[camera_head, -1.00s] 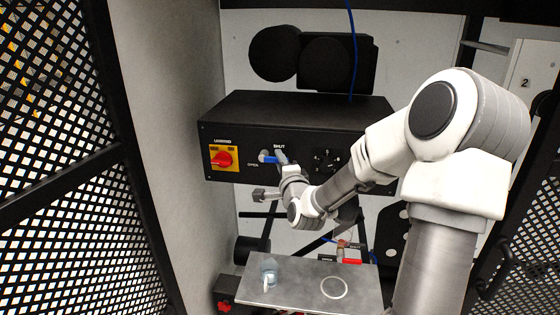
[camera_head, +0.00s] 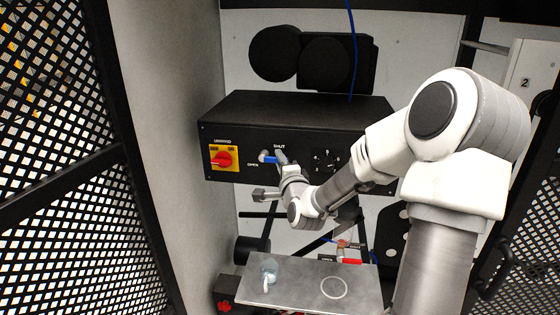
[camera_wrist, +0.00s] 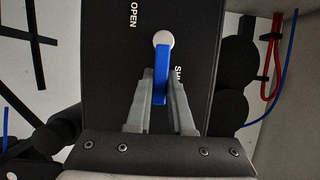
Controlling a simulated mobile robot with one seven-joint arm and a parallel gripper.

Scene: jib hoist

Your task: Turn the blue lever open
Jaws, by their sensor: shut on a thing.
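The blue lever (camera_head: 270,158) is on the front of a black control box (camera_head: 300,108), between the OPEN and SHUT labels. In the wrist view the blue lever (camera_wrist: 161,72) runs from a round silver pivot down between my fingers. Its handle points nearer the SHUT label, which a finger partly covers; OPEN stands clear at the upper left. My gripper (camera_wrist: 161,90) is shut on the lever's handle, a finger on either side. In the head view my gripper (camera_head: 281,157) is at the panel and hides part of the handle.
A yellow plate with a red rotary switch (camera_head: 222,159) is left of the lever. A dial (camera_head: 327,160) is to its right, close to my arm. Below is a grey tray (camera_head: 305,290) with a clear cup (camera_head: 269,270). A mesh panel (camera_head: 60,200) stands at the left.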

